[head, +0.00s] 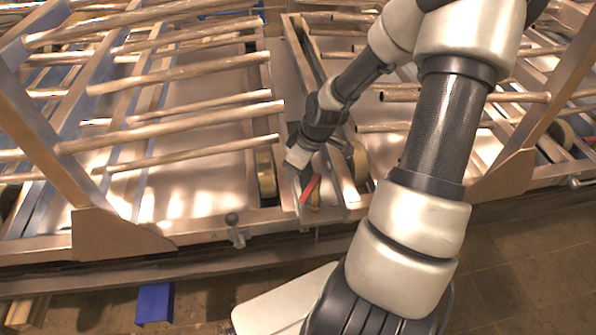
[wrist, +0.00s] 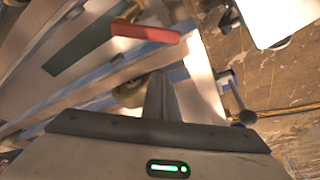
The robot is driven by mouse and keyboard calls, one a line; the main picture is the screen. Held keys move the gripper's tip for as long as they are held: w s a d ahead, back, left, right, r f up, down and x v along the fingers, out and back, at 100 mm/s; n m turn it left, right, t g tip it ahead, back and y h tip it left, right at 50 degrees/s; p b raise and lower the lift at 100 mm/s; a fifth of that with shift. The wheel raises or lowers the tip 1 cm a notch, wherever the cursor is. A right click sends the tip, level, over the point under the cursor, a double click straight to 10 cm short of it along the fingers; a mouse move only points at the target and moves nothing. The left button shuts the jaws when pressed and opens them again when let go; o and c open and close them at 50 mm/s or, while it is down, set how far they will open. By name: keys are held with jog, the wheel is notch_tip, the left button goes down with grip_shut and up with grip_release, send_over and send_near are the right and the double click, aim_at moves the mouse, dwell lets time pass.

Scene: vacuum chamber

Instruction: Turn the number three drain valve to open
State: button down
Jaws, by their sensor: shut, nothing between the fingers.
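A red valve handle (head: 311,188) shows in the head view inside the narrow metal channel, just below my gripper (head: 300,160). In the wrist view the red handle (wrist: 145,32) is a flat bar lying almost level, beyond my gripper's fingers (wrist: 160,95). The fingers are together and empty, and a gap shows in the picture between them and the handle. I cannot tell if they touch the valve anywhere. The valve body is mostly hidden, and no number is readable on it.
Metal rails of the channel (head: 349,180) run close on both sides. A ball-ended lever (head: 232,219) stands on the front frame edge; its dark ball (wrist: 246,118) shows in the wrist view. Racks of metal tubes (head: 190,75) lie left and right. A blue block (head: 154,304) is below the frame.

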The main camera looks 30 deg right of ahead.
aim_at(310, 188)
jog(key=b+x, duration=0.1)
jog(key=x, duration=0.4)
jog(key=shift+f, duration=0.1)
jog(key=shift+s+d, duration=0.95)
jog(key=shift+s, duration=0.25)
jog(key=shift+s+d, duration=0.3)
jog(key=shift+s, duration=0.1)
jog(key=shift+s+r, duration=0.1)
jog(key=shift+r, duration=0.1)
